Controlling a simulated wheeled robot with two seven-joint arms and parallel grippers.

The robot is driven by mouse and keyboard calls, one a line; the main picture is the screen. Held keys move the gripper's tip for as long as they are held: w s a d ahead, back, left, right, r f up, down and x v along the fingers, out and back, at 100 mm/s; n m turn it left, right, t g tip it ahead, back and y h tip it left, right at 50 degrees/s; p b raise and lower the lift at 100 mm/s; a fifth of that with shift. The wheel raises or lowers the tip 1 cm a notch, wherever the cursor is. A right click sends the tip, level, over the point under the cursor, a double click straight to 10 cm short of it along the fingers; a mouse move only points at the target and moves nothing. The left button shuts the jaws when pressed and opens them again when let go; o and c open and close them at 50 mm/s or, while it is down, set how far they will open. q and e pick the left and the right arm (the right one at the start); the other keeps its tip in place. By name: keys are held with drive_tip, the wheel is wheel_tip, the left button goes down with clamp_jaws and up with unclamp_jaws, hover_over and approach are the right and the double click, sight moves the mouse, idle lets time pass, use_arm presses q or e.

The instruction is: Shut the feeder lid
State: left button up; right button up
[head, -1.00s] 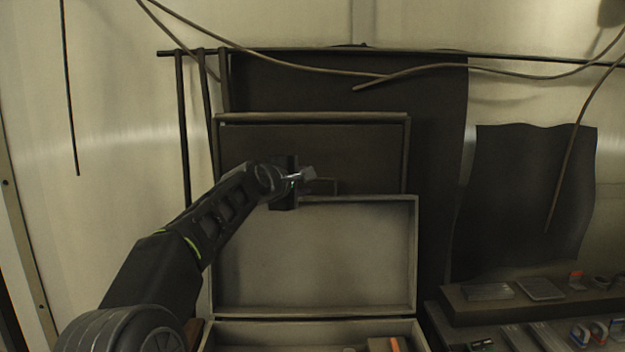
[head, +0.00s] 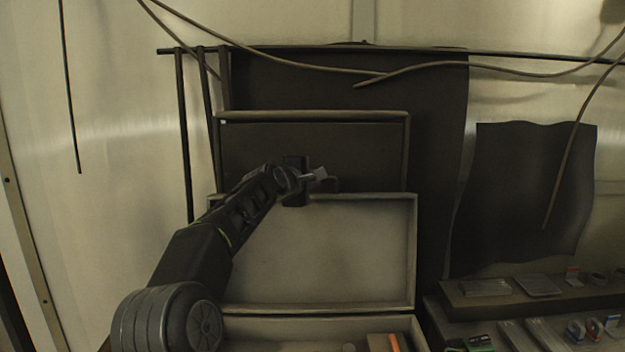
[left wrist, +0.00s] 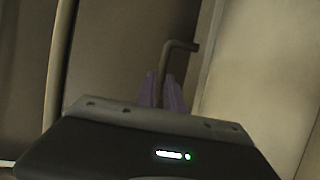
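The feeder lid (head: 315,255) is a pale, framed panel standing open and upright behind the feeder box (head: 285,328), seen in the head view. A small dark bent handle (head: 331,184) shows at the lid's top edge. My left gripper (head: 318,174) is at the handle, just above the lid's top edge. In the left wrist view, the bent handle (left wrist: 166,62) runs down between the two purplish fingers of my left gripper (left wrist: 162,88). Whether the fingers press on it cannot be told. My right gripper is not in view.
A dark framed panel (head: 375,150) stands behind the lid. A shelf (head: 465,292) with small packets is at the lower right. Cables (head: 290,62) hang across the back wall. A block with an orange strip (head: 380,343) shows in the box.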

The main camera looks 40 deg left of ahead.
use_arm(q)
clamp_jaws()
drive_tip(key=shift+f, duration=0.1)
idle(0.8)
drive_tip(key=shift+d, duration=0.1)
